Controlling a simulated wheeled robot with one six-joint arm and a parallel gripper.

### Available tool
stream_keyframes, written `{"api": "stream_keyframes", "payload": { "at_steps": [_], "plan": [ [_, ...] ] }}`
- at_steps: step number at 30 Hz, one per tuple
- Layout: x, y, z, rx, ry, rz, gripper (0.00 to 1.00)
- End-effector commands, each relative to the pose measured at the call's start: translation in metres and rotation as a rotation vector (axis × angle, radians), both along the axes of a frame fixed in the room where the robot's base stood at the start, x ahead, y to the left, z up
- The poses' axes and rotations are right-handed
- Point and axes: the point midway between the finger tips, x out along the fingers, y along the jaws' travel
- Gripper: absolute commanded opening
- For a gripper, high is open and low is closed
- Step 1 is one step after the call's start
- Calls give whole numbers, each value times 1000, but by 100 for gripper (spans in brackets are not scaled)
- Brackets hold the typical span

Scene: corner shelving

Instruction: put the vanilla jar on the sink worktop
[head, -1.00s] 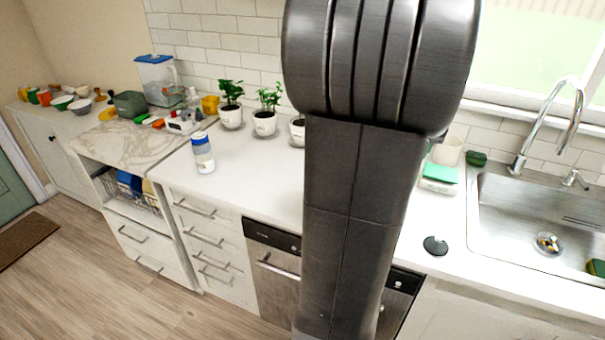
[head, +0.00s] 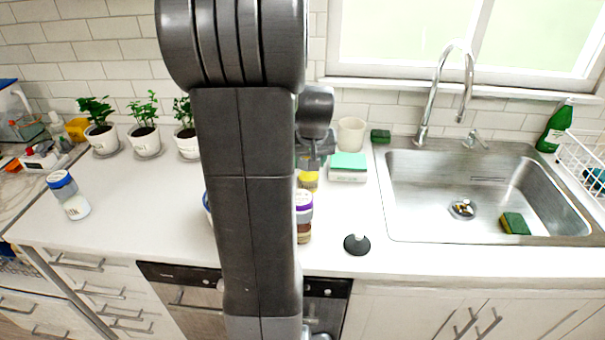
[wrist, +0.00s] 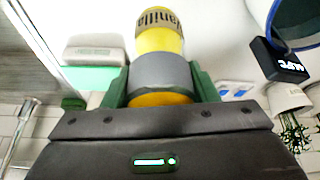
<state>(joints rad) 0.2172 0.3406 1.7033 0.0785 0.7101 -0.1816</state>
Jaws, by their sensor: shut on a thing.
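The vanilla jar (wrist: 160,38) is yellow with a grey band and dark lettering. In the wrist view it sits between the green fingers of my gripper (wrist: 162,85), which is shut on it. In the head view my gripper (head: 311,163) shows just right of my arm, with the yellow jar (head: 308,182) below it. The jar is above or near the white worktop (head: 440,262) left of the sink; I cannot tell whether it touches. My arm hides part of the worktop.
A jar with a purple and white top (head: 304,200) stands close in front of the held jar. A black round object (head: 356,244), a green sponge on a white box (head: 348,167) and a cup (head: 351,133) stand nearby. The sink (head: 480,200) is to the right.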

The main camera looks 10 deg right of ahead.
Motion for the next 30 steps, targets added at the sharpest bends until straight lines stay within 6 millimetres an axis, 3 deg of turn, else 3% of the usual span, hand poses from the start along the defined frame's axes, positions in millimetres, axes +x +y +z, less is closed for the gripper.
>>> {"api": "stream_keyframes", "payload": {
  "at_steps": [10,23,24,26,30],
  "plan": [
    [0,0,-41,-2,1,1,18],
    [0,0,-49,-1,-2,1,18],
    [0,0,-47,-1,-1,1,61],
    [0,0,-47,-1,-1,1,73],
    [0,0,-47,-1,-1,1,75]
  ]
}}
